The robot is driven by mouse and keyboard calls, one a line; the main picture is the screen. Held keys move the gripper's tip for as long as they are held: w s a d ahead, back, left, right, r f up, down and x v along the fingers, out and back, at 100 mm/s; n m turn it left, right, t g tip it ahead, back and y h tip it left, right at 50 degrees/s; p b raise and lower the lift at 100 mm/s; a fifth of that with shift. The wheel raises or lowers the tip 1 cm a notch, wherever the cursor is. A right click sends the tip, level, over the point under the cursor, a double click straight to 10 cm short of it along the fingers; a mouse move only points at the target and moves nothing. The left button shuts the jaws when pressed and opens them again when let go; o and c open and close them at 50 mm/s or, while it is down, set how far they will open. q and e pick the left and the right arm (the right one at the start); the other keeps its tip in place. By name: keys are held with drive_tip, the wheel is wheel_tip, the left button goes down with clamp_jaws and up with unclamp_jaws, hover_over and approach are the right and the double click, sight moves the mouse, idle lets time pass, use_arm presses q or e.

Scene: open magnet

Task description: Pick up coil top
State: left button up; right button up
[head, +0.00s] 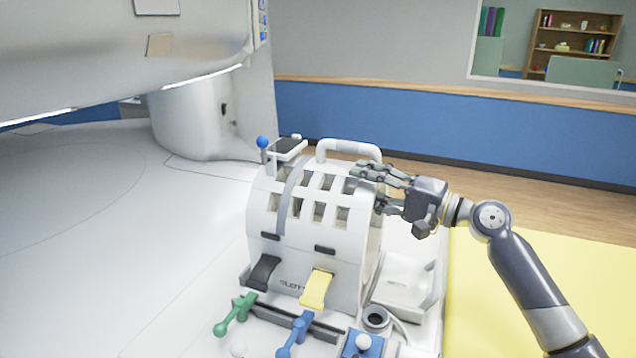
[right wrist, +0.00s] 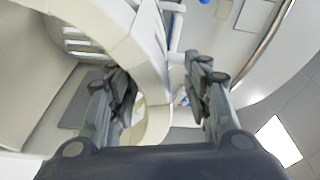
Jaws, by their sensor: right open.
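The coil top is the white, arched, slotted upper part of the coil (head: 262,215), with a white handle (head: 345,147) on top. It sits upright on the white bed. My right gripper (head: 369,187) is open beside its right rim, with the upper finger over the upper right edge. In the right wrist view my right gripper (right wrist: 160,80) has a finger on each side of the coil's pale curved rim (right wrist: 148,55). I cannot tell whether the fingers touch it. My left gripper is not in view.
Black and yellow latches (head: 316,289) are on the coil's front. A green lever (head: 236,313) and blue lever (head: 296,335) lie before it. The scanner housing (head: 120,50) overhangs at upper left. A yellow surface (head: 475,295) lies at right. The bed's left side is clear.

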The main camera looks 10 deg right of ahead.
sight(346, 173)
drive_tip(key=shift+w+a+r+p, duration=0.1)
drive_tip(key=shift+w+a+p, duration=0.2)
drive_tip(key=shift+w, duration=0.1)
drive_tip(key=p+x, duration=0.1)
drive_tip(key=x, duration=0.2)
drive_tip(key=shift+w+a+f, duration=0.3)
drive_tip(key=shift+w+a, duration=0.15)
drive_tip(key=shift+s+d, duration=0.1)
drive_tip(key=shift+c, duration=0.5)
clamp_jaws()
drive_tip(key=shift+r, duration=0.3)
drive_tip(key=shift+f, duration=0.1)
